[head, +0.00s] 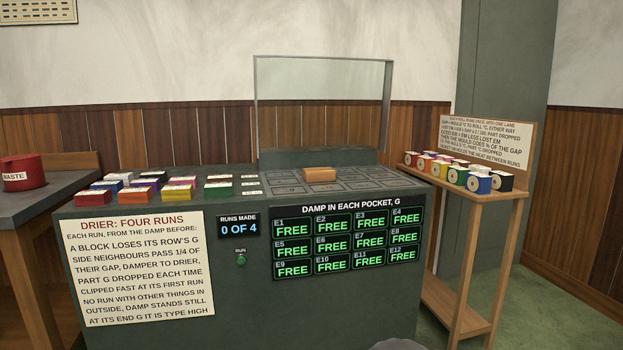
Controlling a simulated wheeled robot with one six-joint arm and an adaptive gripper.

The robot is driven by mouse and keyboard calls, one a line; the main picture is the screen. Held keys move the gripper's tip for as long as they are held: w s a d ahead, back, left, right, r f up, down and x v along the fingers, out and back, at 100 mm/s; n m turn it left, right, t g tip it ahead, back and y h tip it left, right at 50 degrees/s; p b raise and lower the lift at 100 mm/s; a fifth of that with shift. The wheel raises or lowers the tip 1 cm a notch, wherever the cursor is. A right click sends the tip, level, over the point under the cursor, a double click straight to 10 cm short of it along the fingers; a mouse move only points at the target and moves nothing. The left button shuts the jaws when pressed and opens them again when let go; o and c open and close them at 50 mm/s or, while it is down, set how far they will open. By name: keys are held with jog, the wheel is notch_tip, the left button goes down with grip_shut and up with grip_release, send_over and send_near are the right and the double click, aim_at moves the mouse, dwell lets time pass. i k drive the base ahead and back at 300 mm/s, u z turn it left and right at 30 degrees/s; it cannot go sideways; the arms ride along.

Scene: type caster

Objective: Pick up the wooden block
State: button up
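A small orange-brown wooden block (320,174) lies on the grey pocket grid (355,185) on top of the green drier cabinet (140,225). It is near the back middle of the grid, in front of the upright clear pane (322,105). Nothing touches it from above. My gripper does not show in the head view.
Several coloured labelled blocks (178,190) stand in rows on the cabinet's left top. A wooden stand (470,200) at the right holds several coloured rolls (456,174). A red waste bin (22,172) sits on a dark table at the left. Green floor shows at the right.

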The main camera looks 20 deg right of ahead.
aim_at(317, 174)
jog(key=u, duration=0.8)
jog(key=i, duration=1.2)
jog(key=z, duration=0.15)
